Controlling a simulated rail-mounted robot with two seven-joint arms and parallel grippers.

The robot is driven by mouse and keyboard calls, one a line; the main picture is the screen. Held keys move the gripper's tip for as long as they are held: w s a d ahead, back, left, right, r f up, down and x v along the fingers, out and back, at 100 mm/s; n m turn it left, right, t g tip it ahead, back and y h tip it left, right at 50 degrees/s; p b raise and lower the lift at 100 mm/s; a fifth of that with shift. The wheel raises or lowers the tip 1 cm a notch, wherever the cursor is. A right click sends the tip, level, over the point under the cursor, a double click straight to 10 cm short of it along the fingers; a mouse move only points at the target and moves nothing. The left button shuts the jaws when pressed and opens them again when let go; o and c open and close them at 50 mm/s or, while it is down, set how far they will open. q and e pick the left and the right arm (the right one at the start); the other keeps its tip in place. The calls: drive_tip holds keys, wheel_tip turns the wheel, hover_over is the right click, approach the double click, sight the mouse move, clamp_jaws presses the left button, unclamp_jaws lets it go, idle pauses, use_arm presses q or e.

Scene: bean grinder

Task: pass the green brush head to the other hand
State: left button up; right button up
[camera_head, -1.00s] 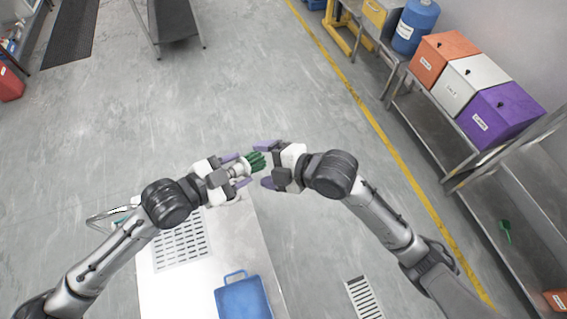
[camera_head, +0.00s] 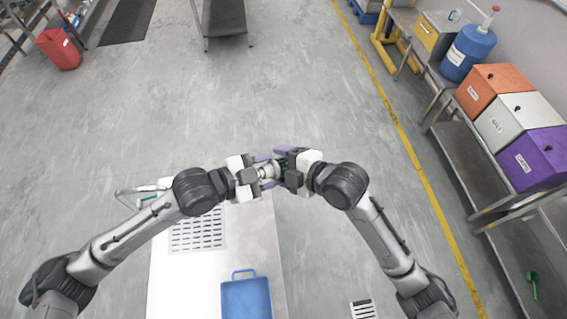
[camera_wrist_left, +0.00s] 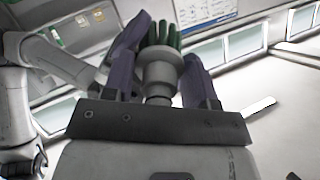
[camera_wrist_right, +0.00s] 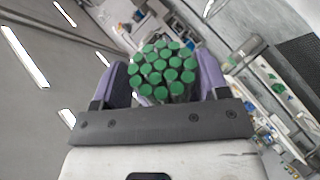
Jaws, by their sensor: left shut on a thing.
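The brush head, with green bristles (camera_head: 281,164) and a white-grey collar (camera_head: 265,172), is held level between my two hands in the head view. My left gripper (camera_head: 270,171) is shut on its collar side, and the collar (camera_wrist_left: 158,75) shows between the purple fingers in the left wrist view. My right gripper (camera_head: 280,160) faces it from the right. In the right wrist view, the bristle ends (camera_wrist_right: 162,72) sit between the right gripper's spread purple fingers (camera_wrist_right: 160,80), with a gap at least on the right side.
Below the hands is a pale table (camera_head: 170,290) with a slotted grate (camera_head: 197,232) and a blue tray (camera_head: 246,298). Orange (camera_head: 494,88), white (camera_head: 522,122) and purple (camera_head: 532,160) bins stand on the right bench. Open floor lies beyond the hands.

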drive_tip(key=shift+s+a+f, duration=0.1)
drive_tip(key=c, duration=0.4)
drive_tip(key=o, duration=0.8)
drive_tip(key=v, duration=1.2)
